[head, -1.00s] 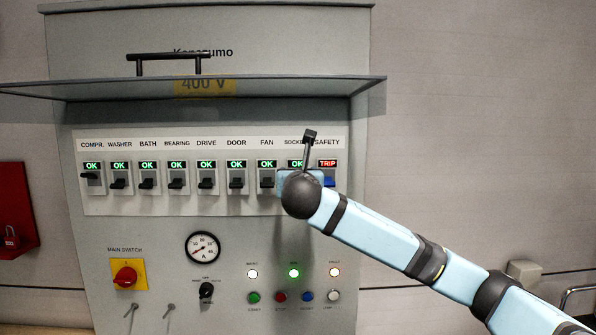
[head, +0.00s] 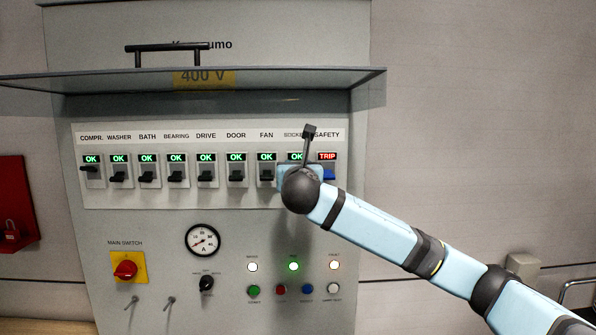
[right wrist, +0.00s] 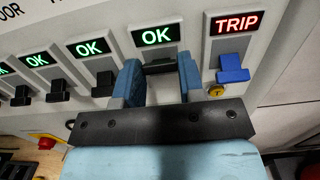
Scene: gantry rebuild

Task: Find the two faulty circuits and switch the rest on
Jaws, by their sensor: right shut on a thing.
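A row of breaker switches on the panel (head: 150,202) runs from COMPR. to SAFETY. Green OK displays show above COMPR. through SOCKETS, and a red TRIP display (head: 327,156) shows above SAFETY. The COMPR. lever (head: 89,169) sits higher than its black neighbours, such as the WASHER lever (head: 118,177). The blue SAFETY lever (right wrist: 232,68) is clear in the right wrist view. My right gripper (right wrist: 158,76) is shut on the black SOCKETS lever (right wrist: 160,67), under an OK display; in the head view my wrist hides that lever. My left gripper is out of view.
A raised clear cover (head: 300,78) juts out above the switches. Below are a gauge (head: 202,240), a black rotary knob (head: 206,283), a red main switch (head: 125,269), lit lamps (head: 294,267) and push buttons (head: 254,291). A red box (head: 15,195) hangs at left.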

